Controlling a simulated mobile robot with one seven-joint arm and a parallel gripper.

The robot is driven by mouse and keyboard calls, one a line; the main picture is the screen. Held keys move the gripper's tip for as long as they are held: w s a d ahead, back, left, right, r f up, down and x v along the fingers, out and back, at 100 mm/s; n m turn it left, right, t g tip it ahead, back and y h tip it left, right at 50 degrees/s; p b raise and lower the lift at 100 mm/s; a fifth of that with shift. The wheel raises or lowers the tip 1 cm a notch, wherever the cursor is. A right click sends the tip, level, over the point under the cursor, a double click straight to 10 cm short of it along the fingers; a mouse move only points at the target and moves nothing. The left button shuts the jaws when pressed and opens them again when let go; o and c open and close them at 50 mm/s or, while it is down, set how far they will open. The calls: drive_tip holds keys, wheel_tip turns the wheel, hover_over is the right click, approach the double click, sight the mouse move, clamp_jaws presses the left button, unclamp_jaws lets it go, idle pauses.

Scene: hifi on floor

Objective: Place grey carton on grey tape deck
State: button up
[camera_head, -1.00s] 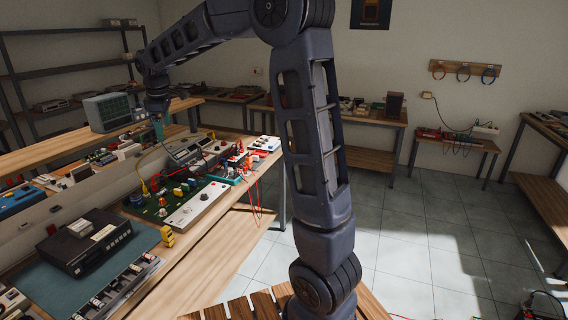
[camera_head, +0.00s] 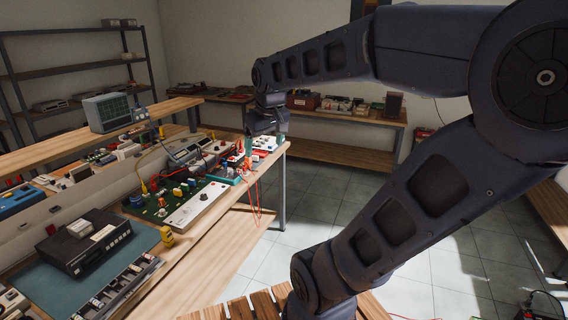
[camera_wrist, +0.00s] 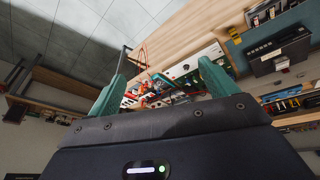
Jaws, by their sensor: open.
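A dark grey tape deck (camera_head: 88,250) lies on a teal mat at the lower left of the bench. A small grey box (camera_head: 80,229), which looks like the grey carton, rests on top of the deck. A small pale patch lies beside it. In the wrist view, the deck (camera_wrist: 283,52) shows at the upper right, with a small light item at its edge. My gripper (camera_head: 265,143) is over the far end of the bench, well away from the deck. In the wrist view my gripper (camera_wrist: 163,72) has its teal fingers spread, with nothing held between them.
A raised wooden shelf runs behind the bench, with a grey oscilloscope (camera_head: 106,111) on it. A green circuit board (camera_head: 160,203), a white panel (camera_head: 197,204) and red wires crowd the bench. A yellow item (camera_head: 167,238) stands near the mat.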

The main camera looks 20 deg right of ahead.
drive_tip(key=s+d+f+m, duration=0.3)
drive_tip(key=s+f, duration=0.1)
drive_tip(key=s, duration=0.2)
drive_tip(key=shift+s+t, duration=0.3)
idle(0.9)
